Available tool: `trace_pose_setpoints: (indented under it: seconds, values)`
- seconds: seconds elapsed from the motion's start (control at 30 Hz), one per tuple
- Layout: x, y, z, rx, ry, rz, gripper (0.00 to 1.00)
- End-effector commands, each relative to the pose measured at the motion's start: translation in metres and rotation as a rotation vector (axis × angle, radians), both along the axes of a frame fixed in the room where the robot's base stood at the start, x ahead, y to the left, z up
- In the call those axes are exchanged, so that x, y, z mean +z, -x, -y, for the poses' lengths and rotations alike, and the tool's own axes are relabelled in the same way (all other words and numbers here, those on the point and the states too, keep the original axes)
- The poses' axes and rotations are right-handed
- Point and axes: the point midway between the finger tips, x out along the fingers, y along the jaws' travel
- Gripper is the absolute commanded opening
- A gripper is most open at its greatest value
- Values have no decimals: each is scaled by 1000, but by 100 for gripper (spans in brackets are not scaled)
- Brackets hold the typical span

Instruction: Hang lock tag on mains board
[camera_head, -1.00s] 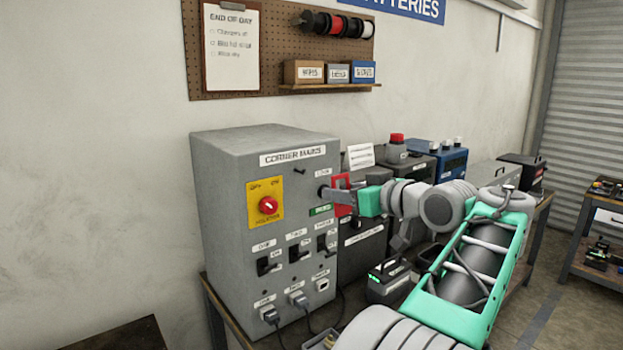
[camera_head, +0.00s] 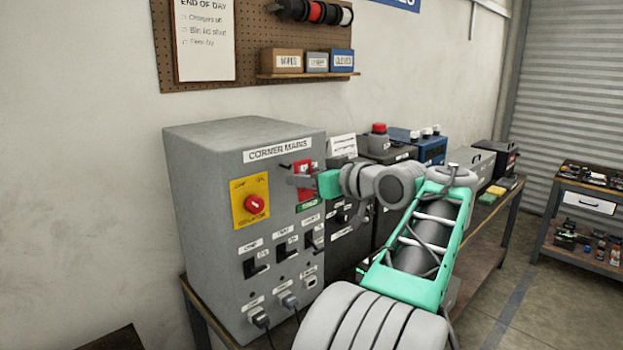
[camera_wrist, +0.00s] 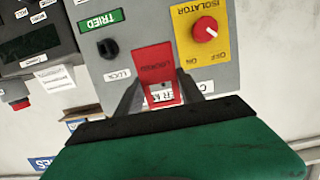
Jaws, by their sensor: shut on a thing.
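My gripper (camera_wrist: 160,92) is shut on a red lock tag (camera_wrist: 153,64), one finger on each side. The tag has lettering and an opening through which part of a white label shows. In the head view my gripper (camera_head: 298,182) holds the tag (camera_head: 308,172) at the upper right of the grey mains board (camera_head: 215,230). A small dark peg (camera_head: 285,165) stands out just left of the tag. In the wrist view the tag hides that part of the board, and I cannot tell whether tag and peg touch.
The yellow isolator plate with its red knob (camera_head: 254,204) is left of my gripper. Switches and plugs fill the board's lower front. Dark and blue boxes (camera_head: 425,147) stand right on the bench.

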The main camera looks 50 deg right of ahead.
Motion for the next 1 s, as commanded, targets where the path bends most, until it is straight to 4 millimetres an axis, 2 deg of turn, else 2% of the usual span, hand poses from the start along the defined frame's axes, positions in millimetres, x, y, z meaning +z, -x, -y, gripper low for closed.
trace_pose_setpoints:
  seconds: [0.7, 1.0]
  values:
    - [-3, -51, 4, 3, 0, 0, 7]
    - [-14, -62, 6, 2, 1, 0, 7]
